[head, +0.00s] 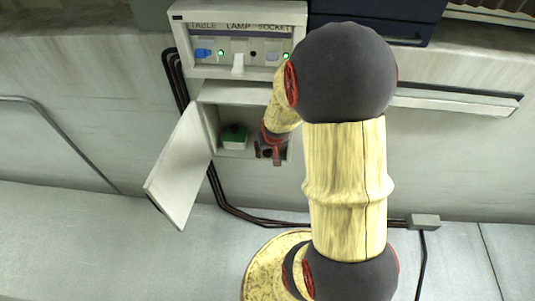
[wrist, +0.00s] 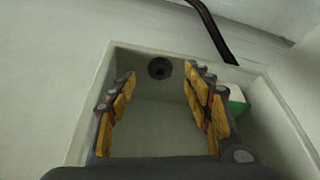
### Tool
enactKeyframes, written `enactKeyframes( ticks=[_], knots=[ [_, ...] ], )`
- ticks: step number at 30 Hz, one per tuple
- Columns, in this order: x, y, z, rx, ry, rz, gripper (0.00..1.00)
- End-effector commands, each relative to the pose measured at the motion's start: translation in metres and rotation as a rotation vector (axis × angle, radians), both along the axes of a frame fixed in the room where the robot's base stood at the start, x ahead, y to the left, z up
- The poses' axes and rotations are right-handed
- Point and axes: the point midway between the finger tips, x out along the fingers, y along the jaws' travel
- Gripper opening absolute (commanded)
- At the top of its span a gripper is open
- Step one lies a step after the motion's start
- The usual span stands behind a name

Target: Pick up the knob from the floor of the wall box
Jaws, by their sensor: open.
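The wall box (head: 210,124) hangs open below a socket panel. My gripper (head: 271,153) is at its opening, on the right side. In the wrist view my gripper (wrist: 162,105) is open and empty, its padded fingers spread wide. A dark round thing that looks like the knob (wrist: 159,68) shows beyond and between the fingers, by the box edge at the top of that view. The fingers do not visibly touch it. In the head view I cannot make out the knob; my gripper and arm cover that part of the box.
A green-topped white block (head: 234,137) stands in the box; it shows beside the right finger in the wrist view (wrist: 237,97). The box door (head: 179,168) hangs open at left. Dark cables (head: 222,196) run below the box. The socket panel (head: 238,14) is above.

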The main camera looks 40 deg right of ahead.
Motion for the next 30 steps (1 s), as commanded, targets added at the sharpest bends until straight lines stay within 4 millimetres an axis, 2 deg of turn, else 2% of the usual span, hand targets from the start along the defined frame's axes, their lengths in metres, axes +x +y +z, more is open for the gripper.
enactKeyframes(
  ticks=[6, 12, 16, 24, 30],
  knots=[
    [0.014, -0.009, -0.003, 0.001, 0.002, 0.000, 0.50],
    [0.023, -0.015, -0.035, 0.001, 0.002, 0.000, 0.50],
    [0.027, -0.017, -0.045, 0.001, 0.002, 0.000, 0.50],
    [0.028, -0.018, -0.046, 0.000, 0.000, 0.000, 0.50],
    [0.028, -0.018, -0.046, 0.000, 0.000, 0.000, 0.40]
  ],
)
